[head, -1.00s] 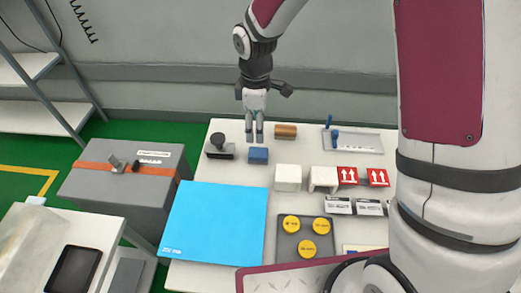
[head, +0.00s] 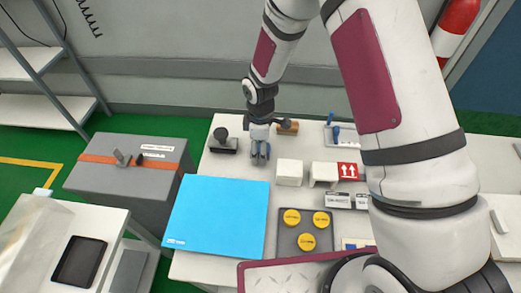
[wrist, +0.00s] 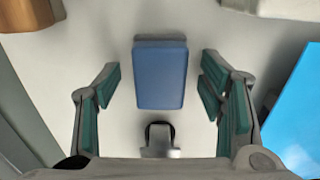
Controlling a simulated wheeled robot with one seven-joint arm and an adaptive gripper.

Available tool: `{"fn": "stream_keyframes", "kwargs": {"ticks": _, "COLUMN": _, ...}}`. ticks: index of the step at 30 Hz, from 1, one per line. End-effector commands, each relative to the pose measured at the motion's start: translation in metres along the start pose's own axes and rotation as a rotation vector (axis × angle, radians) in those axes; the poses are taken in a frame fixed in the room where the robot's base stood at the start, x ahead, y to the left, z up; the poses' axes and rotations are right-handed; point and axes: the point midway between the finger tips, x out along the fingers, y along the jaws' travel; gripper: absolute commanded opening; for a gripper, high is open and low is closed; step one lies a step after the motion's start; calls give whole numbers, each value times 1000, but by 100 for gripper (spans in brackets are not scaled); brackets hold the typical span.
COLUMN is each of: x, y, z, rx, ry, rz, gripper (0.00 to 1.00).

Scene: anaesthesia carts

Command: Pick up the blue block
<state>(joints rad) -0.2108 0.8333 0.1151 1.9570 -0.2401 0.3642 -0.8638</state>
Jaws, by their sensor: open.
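The blue block (wrist: 160,75) lies on the white tabletop in the wrist view, in the gap between my fingers. My gripper (wrist: 160,95) is open, with one teal-padded finger on each side of the block. A strip of bare table shows between the block and each finger, so neither appears to touch it. In the head view my gripper (head: 260,157) points down at the table over the block's place and hides most of the block.
A black-knobbed stamp (head: 222,143) stands left of my gripper, and a wooden block (head: 289,127) sits behind right. White blocks (head: 289,172) stand to the right. A flat light-blue mat (head: 215,217) and a grey tray (head: 288,237) with yellow discs lie in front.

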Motion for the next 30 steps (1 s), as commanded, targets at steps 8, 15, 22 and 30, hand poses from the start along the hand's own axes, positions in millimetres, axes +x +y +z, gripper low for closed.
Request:
{"fn": "stream_keyframes", "kwargs": {"ticks": 8, "x": 4, "y": 0, "z": 0, "rx": 0, "ry": 0, "rz": 0, "gripper": 63}}
{"fn": "stream_keyframes", "kwargs": {"ticks": 15, "x": 3, "y": 0, "z": 0, "rx": 0, "ry": 0, "rz": 0, "gripper": 12}}
{"fn": "stream_keyframes", "kwargs": {"ticks": 22, "x": 3, "y": 0, "z": 0, "rx": 0, "ry": 0, "rz": 0, "gripper": 7}}
{"fn": "stream_keyframes", "kwargs": {"ticks": 30, "x": -18, "y": 1, "z": 0, "rx": 0, "ry": 2, "rz": 4, "gripper": 7}}
